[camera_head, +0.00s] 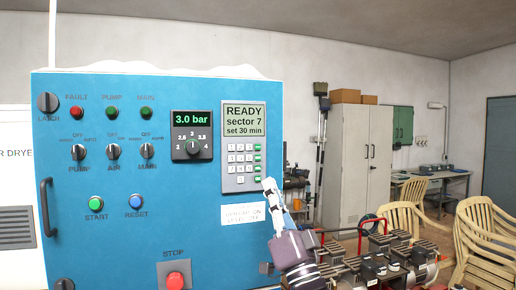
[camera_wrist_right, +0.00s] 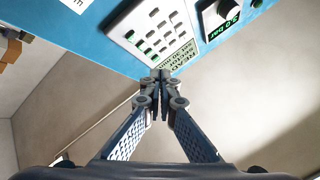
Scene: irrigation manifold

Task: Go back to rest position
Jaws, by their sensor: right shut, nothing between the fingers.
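My right gripper (camera_head: 270,188) is in front of the lower right part of the blue control panel (camera_head: 100,240), just below and right of the keypad (camera_head: 241,164). In the right wrist view its two fingers (camera_wrist_right: 160,80) meet at the tips and hold nothing. The keypad also shows in that view (camera_wrist_right: 155,30), beyond the fingertips. Whether the fingertips touch the panel is hard to tell. The display (camera_head: 243,117) reads "READY sector 7 set 30 min". The pressure dial (camera_head: 192,136) reads 3.0 bar. My left gripper is not in view.
The panel carries knobs, START (camera_head: 96,203) and RESET (camera_head: 136,202) buttons, a red STOP button (camera_head: 175,281) and a handle (camera_head: 46,208).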

